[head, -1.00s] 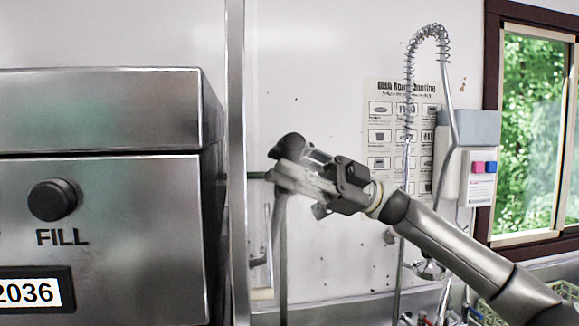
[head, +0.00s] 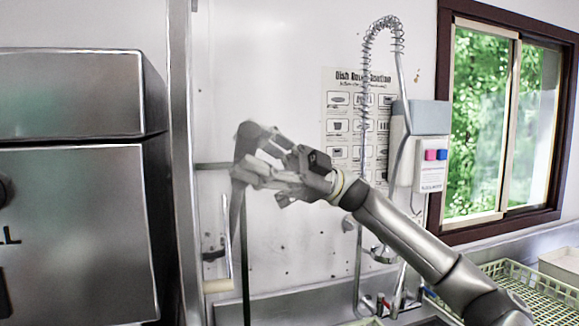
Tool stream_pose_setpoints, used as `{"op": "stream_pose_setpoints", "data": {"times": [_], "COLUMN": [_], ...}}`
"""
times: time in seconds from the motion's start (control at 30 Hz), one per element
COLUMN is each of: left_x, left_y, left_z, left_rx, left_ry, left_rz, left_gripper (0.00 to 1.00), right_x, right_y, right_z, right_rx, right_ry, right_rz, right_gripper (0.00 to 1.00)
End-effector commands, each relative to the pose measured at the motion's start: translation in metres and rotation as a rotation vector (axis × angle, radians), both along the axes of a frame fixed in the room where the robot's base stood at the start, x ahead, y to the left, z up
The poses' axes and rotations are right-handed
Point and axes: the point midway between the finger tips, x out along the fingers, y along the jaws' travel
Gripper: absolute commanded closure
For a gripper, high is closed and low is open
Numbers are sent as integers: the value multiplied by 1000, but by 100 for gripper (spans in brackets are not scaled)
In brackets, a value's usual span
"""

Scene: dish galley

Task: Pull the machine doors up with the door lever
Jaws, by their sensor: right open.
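The steel dish machine (head: 75,225) fills the left side of the head view, with a box-like upper section above its front panel. To its right, a thin metal rod with a pale grip (head: 217,286) at its lower end hangs near the wall; it looks like the door lever. My right gripper (head: 243,157) is open, its fingers pointing left, above the pale grip and near a short horizontal bar. It appears empty. Its fingers overlap the top of a flat upright strip in the picture; I cannot tell whether they touch. My left gripper is out of view.
A spring-hose sprayer (head: 364,110) rises in front of a wall poster (head: 338,84). A dispenser box (head: 424,118) hangs beside the window (head: 505,120). A green dish rack (head: 540,290) sits at lower right. A steel post (head: 181,150) stands beside the machine.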

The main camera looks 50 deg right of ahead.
Motion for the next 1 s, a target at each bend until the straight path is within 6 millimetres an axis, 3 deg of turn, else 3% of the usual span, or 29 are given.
{"op": "stream_pose_setpoints", "data": {"times": [0.5,1.0], "left_x": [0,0], "left_y": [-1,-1], "left_z": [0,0], "left_rx": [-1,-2], "left_ry": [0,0], "left_rz": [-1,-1], "left_gripper": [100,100], "right_x": [-29,-33], "right_y": [-81,-91], "right_z": [-37,-42], "right_rx": [6,4], "right_ry": [3,3], "right_rz": [-4,-3], "right_gripper": [51,51]}}
